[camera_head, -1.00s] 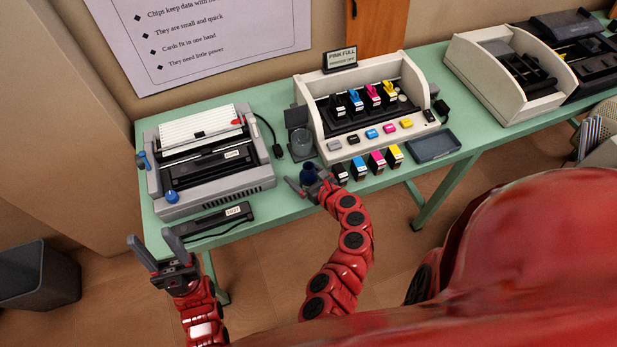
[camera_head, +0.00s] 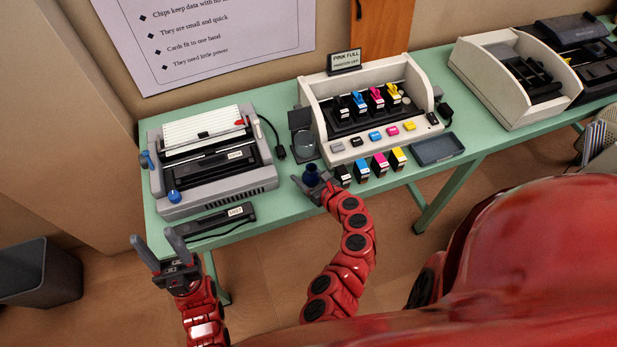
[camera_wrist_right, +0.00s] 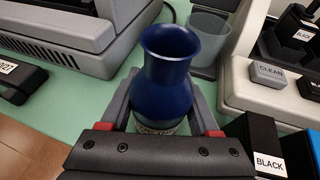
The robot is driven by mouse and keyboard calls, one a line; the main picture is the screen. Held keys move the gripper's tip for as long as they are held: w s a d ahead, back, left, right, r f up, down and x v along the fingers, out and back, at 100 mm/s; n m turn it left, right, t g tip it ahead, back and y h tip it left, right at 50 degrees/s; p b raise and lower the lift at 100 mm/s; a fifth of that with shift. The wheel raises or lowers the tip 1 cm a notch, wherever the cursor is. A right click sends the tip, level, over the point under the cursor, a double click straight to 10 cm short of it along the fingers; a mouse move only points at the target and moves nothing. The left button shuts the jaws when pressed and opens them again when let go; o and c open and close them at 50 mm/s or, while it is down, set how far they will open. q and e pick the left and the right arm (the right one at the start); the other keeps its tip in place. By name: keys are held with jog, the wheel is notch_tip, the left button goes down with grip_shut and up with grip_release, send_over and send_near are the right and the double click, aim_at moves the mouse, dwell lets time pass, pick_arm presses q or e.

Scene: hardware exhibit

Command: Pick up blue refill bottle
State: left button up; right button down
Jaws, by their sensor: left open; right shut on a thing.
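The blue refill bottle (camera_wrist_right: 170,75) is dark blue with a flared open mouth and stands upright in the right wrist view. It also shows small in the head view (camera_head: 311,174), near the table's front edge. My right gripper (camera_head: 313,187) is shut on the bottle, with one finger on each side of it in the wrist view (camera_wrist_right: 165,110). The bottle's base is mostly hidden by the gripper, so I cannot tell whether it touches the table. My left gripper (camera_head: 160,248) is open and empty, in front of the table at the lower left.
Behind the bottle are a clear grey cup (camera_wrist_right: 207,40) and the white printer (camera_head: 372,135) with ink cartridges. Several small cartridges (camera_head: 380,164) stand just right of my right gripper. A grey machine (camera_head: 209,165) stands to the left. Bare green table (camera_head: 278,202) lies between.

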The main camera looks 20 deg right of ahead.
jog(key=shift+r, duration=0.15)
jog(key=shift+r+b, duration=0.3)
jog(key=shift+r, duration=1.15)
jog(key=shift+s+r, duration=0.15)
jog(key=shift+s, duration=0.1)
jog(key=s+r, duration=0.1)
jog(key=s, duration=1.4)
jog(key=shift+s+d+r+p, duration=0.15)
jog(key=shift+d+r+p, duration=0.15)
jog(key=shift+d, duration=0.1)
jog(key=shift+s, duration=0.1)
